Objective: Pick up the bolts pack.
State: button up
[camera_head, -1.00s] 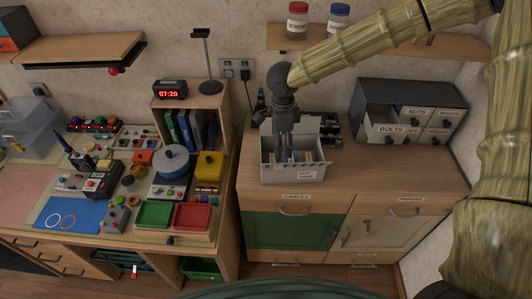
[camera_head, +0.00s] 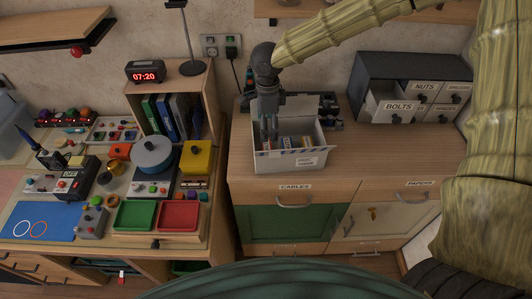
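A white open-topped box (camera_head: 291,164) with a raised lid stands on the wooden cabinet top. Several small packs (camera_head: 297,142) with coloured edges stand inside it. I cannot read which of them, if any, is the bolts pack. My dark grey gripper (camera_head: 268,138) points down at the left part of the box, its fingertips at or just inside the opening. The fingers look close together, but I cannot tell whether anything is between them. A drawer labelled BOLTS (camera_head: 396,106) is pulled out of the grey drawer unit (camera_head: 372,70) on the right; its inside is mostly hidden.
A small wooden shelf unit with books (camera_head: 177,112) and a clock (camera_head: 145,72) stands left of the cabinet. The workbench holds a green tray (camera_head: 134,216), a red tray (camera_head: 179,215) and a yellow box (camera_head: 196,156).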

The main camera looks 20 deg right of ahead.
aim_at(267, 146)
jog(key=shift+w+f+p, duration=0.1)
jog(key=shift+f+p, duration=1.85)
jog(key=shift+f, duration=3.65)
jog(key=c, duration=1.2)
